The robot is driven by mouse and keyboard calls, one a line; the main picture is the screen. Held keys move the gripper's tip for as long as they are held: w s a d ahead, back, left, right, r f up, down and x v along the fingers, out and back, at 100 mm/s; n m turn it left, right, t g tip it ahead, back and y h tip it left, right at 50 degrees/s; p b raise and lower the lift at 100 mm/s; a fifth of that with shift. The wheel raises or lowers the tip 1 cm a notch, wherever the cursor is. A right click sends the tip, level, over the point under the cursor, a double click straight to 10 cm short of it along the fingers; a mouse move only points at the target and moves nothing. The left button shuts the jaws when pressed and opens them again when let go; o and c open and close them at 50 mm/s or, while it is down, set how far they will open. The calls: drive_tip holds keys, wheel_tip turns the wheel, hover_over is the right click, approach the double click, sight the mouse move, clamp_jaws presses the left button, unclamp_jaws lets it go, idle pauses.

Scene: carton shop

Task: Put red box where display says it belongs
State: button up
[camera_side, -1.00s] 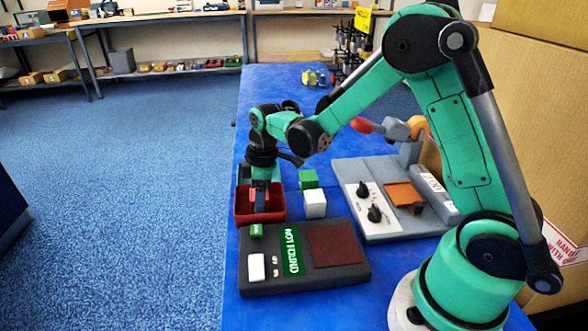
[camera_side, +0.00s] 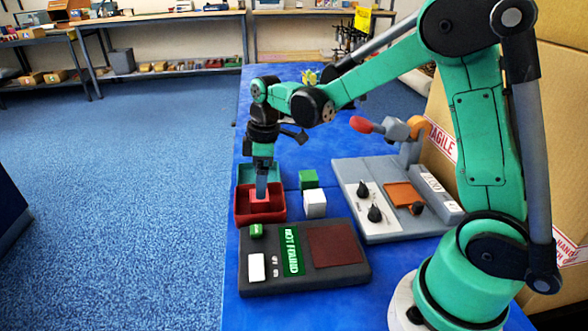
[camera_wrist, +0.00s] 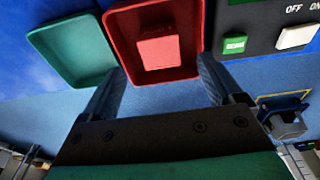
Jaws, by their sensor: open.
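The red box (camera_side: 260,205) lies inside the red tray (camera_side: 241,214). The wrist view shows the box (camera_wrist: 158,52) on the floor of the red tray (camera_wrist: 193,35). My gripper (camera_side: 261,193) is just above the box. In the wrist view its open fingers (camera_wrist: 161,68) spread to either side of the box, with nothing held between them. The display (camera_side: 291,250) on the dark scanner device reads "NOT FOUND" in white on green.
A teal tray (camera_wrist: 72,48) adjoins the red tray. A green cube (camera_side: 308,179) and a white cube (camera_side: 315,203) stand right of the trays. The dark device (camera_side: 305,282) lies in front, with a brown pad (camera_side: 334,245). A grey machine (camera_side: 385,228) stands to the right.

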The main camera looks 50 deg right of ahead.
wheel_tip(320, 180, up, 7)
drive_tip(key=s+a+m+t+h, duration=0.1)
drive_tip(key=s+a+m+t, duration=0.1)
drive_tip(key=s+m+t, duration=0.4)
drive_tip(key=s+m, duration=0.3)
drive_tip(key=s, duration=0.1)
drive_tip(key=shift+s+a, duration=0.25)
drive_tip(key=shift+a, duration=0.15)
